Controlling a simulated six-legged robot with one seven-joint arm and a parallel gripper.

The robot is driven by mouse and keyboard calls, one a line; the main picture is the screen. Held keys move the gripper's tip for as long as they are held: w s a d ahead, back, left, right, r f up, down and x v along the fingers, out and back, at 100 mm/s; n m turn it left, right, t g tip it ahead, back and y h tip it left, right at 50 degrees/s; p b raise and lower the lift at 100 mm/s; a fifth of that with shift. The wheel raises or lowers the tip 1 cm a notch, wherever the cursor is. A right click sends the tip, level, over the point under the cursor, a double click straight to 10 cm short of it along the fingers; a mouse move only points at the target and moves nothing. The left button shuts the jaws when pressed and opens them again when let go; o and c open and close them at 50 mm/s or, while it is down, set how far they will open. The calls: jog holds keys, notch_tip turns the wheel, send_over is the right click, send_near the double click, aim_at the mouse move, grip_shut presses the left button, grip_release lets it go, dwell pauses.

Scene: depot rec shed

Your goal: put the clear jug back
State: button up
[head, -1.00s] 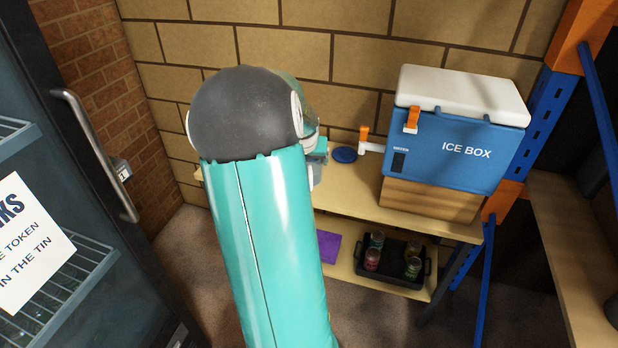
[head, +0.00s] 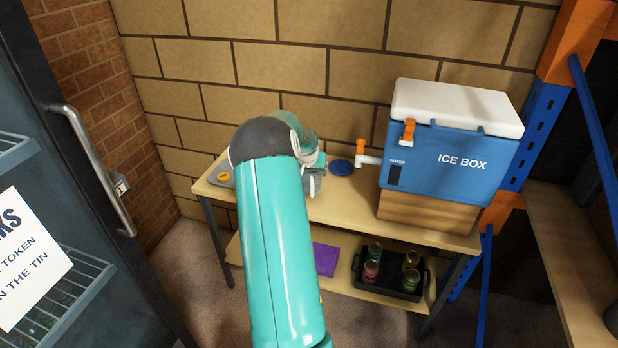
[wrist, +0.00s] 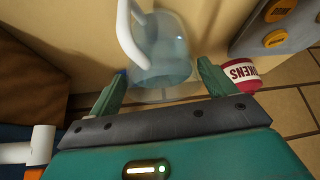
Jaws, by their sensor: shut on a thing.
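The clear jug (wrist: 176,45) with its white handle (wrist: 128,30) shows in the wrist view between the two fingers of my gripper (wrist: 163,88). My gripper is shut on the jug. The arm's end is over the left part of the bench (head: 353,211). A round blue mat (head: 341,167) lies on the bench to the right of the arm's end, left of the tap. I cannot tell whether the jug touches the bench.
The blue ice box (head: 450,160) stands on a wooden block, its tap (head: 366,155) sticking out leftward. A grey board with yellow discs (wrist: 276,30) and a red-white tin (wrist: 240,73) are near the jug.

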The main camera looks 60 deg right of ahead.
aim_at(309, 177)
jog(key=shift+f, duration=1.35)
jog(key=shift+f, duration=0.15)
jog(key=o, duration=1.6)
jog(key=shift+c, duration=0.2)
